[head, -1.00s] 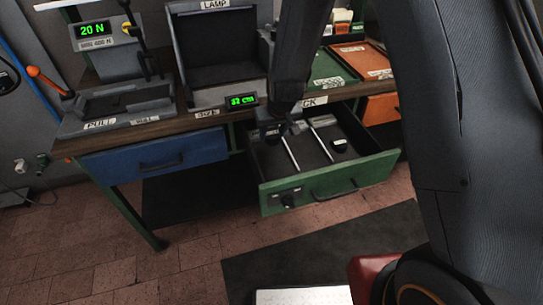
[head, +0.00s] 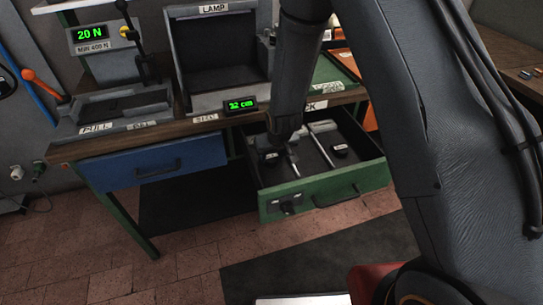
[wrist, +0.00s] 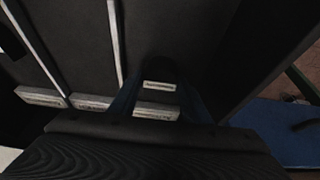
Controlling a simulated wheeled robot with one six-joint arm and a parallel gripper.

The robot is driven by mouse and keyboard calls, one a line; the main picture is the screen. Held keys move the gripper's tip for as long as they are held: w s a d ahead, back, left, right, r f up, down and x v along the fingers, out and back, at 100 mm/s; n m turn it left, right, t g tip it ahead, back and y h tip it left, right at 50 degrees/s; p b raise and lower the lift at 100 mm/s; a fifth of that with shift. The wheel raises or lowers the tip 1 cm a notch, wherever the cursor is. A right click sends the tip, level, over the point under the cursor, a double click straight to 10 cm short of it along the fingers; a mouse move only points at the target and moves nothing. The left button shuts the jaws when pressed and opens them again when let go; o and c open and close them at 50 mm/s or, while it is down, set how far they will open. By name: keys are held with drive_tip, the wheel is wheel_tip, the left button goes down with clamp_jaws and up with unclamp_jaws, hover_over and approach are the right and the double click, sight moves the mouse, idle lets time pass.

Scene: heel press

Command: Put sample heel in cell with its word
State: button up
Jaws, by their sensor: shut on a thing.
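My gripper (wrist: 158,97) is shut on the sample heel (wrist: 160,72), a dark piece with a pale label strip. In the head view my gripper (head: 270,152) is low at the left cell of the open green drawer (head: 345,191); my arm hides part of it. In the wrist view the heel is over the cell nearest the blue drawer. I cannot tell whether it touches the floor. Pale word labels (wrist: 90,102) line the cell ends, but their words are unreadable. Another black heel (head: 340,150) lies in the right cell.
Thin pale dividers (head: 322,148) split the drawer into cells. A shut blue drawer (head: 150,165) is to the left. Brick floor lies in front.

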drive_tip(key=shift+f, duration=0.15)
drive_tip(key=o, duration=1.1)
drive_tip(key=shift+s+r, duration=0.1)
drive_tip(key=shift+r, duration=0.5)
drive_tip(key=v, duration=1.1)
drive_tip(key=s+d+r+m+g, duration=0.1)
drive_tip(key=s+d+r, duration=0.4)
drive_tip(key=s+d, duration=0.3)
drive_tip(key=s+d+r+m+g+h, duration=0.1)
drive_tip(key=s+d+r+m+g, duration=0.1)
drive_tip(key=s+d+r, duration=0.4)
drive_tip(key=s+d, duration=0.2)
drive_tip(key=s, duration=0.2)
drive_tip(key=shift+s, duration=0.35)
